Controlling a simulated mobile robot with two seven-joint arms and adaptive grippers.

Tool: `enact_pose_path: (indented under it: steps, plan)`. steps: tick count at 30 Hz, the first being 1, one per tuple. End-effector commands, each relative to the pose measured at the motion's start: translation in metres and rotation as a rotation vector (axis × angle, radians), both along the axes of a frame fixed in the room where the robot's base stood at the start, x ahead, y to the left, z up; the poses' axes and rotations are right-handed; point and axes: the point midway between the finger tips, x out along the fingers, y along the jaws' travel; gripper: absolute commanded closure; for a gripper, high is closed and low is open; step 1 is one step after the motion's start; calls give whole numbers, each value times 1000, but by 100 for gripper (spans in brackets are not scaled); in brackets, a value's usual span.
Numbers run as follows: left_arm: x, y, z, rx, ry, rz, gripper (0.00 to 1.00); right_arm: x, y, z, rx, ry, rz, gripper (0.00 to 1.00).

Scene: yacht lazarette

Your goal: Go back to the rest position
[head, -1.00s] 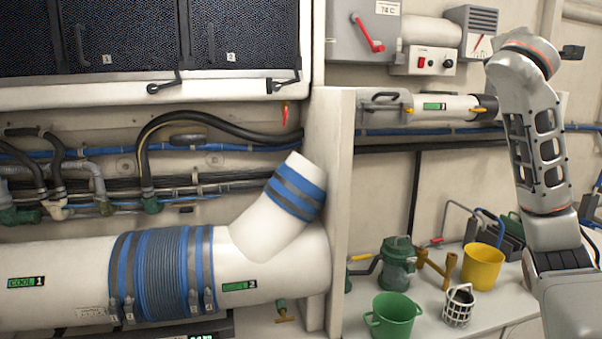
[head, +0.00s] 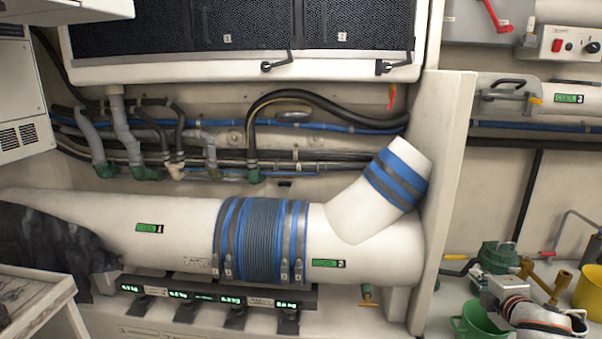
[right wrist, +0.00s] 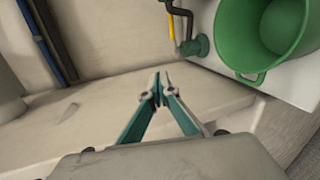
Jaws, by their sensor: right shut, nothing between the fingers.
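My right gripper (right wrist: 163,90) shows in the right wrist view with its two teal fingers together and nothing between them. It is in the open air above a pale ledge (right wrist: 90,120), and a green bucket (right wrist: 290,75) stands beyond it at upper right. In the head view part of my right arm (head: 540,318) is low at the bottom right corner, in front of the green bucket (head: 470,328). The fingertips cannot be made out there. My left gripper is not in view.
A white upright panel (head: 445,200) stands left of my right arm. A large white duct (head: 180,225) with a blue ribbed sleeve (head: 262,240) runs along the wall. A green pump (head: 497,260) and a yellow bucket (head: 590,292) are close to my arm.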

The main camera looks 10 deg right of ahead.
Motion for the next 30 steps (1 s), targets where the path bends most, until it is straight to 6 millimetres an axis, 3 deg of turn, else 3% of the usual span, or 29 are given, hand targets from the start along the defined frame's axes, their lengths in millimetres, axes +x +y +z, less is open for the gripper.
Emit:
enact_pose_path:
  steps: [1, 6, 9, 12, 23, 30]
  plan:
    - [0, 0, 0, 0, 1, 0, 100, -17, 11, -36, 48, 42, 22, 100]
    - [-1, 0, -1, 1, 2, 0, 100, -78, 49, -129, 226, 153, 80, 100]
    - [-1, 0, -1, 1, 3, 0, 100, -118, 69, -172, 327, 218, 99, 100]
    - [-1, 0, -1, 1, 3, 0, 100, -153, 86, -203, 411, 269, 108, 100]
    - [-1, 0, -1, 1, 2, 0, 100, -259, 129, -269, 645, 421, 103, 100]
    - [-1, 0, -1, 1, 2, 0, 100, -263, 172, -280, 798, 370, 31, 100]
